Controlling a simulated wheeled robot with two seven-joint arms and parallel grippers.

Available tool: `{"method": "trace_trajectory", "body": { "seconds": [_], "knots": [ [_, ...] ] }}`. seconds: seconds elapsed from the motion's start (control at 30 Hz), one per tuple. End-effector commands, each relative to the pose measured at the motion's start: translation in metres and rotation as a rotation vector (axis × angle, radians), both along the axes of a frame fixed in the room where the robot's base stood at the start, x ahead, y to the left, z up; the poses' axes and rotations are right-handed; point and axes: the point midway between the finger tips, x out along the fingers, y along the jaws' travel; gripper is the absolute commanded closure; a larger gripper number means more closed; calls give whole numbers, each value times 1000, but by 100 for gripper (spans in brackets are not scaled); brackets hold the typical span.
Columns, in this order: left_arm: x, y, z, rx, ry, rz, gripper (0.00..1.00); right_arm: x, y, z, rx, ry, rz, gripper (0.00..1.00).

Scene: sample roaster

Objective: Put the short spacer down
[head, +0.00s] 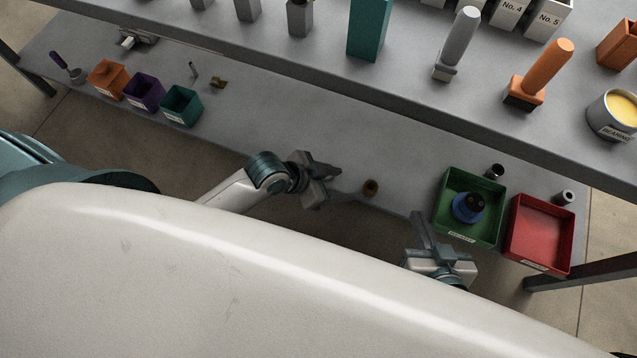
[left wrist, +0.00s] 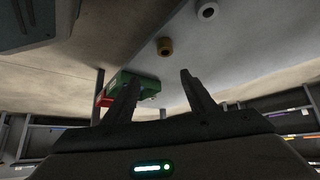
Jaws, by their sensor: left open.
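A blue part (head: 467,207) sits in the green tray, with an empty red tray (head: 541,232) to its right. Two grey cylinders (head: 494,172) (head: 564,197) stand behind the trays. The upper shelf (head: 420,88) overhangs the back. The middle of the lower shelf is clear.

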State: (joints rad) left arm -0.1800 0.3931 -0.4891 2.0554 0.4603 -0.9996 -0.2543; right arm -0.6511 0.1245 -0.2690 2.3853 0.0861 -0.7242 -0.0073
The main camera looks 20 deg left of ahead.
Motion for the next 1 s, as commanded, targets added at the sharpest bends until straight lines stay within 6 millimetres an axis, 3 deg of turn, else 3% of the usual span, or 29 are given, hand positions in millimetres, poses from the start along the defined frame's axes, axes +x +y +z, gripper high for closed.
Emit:
{"method": "trace_trajectory", "body": {
  "seconds": [0.07,0.17,0.33,0.5,1.0],
  "knots": [
    [-17,-12,17,-70,-27,88,48,0,0,0,0,0,0,100],
    [-31,-13,39,-136,-67,207,48,0,0,0,0,0,0,100],
    [-51,3,75,-211,-128,396,48,0,0,0,0,0,0,100],
    [-63,21,96,-238,-168,510,48,0,0,0,0,0,0,100],
    [-66,27,103,-242,-181,541,48,0,0,0,0,0,-1,100]
  ]
}}
